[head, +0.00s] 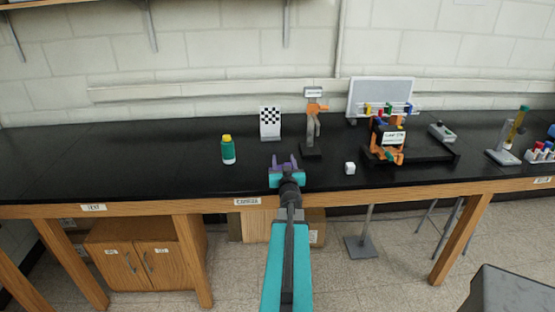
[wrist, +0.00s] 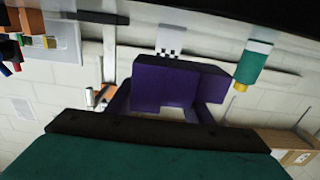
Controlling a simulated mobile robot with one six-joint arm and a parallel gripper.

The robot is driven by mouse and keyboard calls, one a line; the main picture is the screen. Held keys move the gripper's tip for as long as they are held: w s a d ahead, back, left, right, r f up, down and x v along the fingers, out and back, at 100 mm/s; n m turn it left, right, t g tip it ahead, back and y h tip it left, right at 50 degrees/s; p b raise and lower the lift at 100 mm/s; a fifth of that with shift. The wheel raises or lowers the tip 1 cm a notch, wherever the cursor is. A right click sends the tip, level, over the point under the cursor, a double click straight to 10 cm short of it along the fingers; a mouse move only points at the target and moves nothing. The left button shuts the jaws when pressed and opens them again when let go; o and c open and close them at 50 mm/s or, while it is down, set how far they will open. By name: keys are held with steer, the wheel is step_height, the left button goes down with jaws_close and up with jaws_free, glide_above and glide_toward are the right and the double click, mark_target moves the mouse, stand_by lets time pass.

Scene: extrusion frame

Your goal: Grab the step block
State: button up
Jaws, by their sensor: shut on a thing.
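The step block (wrist: 180,85) is purple, with a stepped outline, and fills the middle of the wrist view. My gripper (head: 285,165) is shut on it, with a dark finger at each side of the block in the wrist view. Whether the block touches the bench is not clear.
The bench's left part is clear.

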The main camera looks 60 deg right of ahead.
steer(key=s+a, duration=0.1)
steer(key=s, duration=0.1)
steer(key=s+a, duration=0.1)
steer(key=s, duration=0.1)
steer(key=s+a, duration=0.1)
steer(key=s, duration=0.2)
steer(key=shift+r, duration=0.35)
steer(key=shift+r+p, duration=0.15)
steer(key=shift+p, duration=0.45)
steer(key=shift+s+p, duration=0.35)
steer(key=shift+p, duration=0.7)
steer(key=s+p, duration=0.1)
steer(key=p, duration=0.2)
steer(key=shift+s+a, duration=0.2)
steer(key=shift+a, duration=0.2)
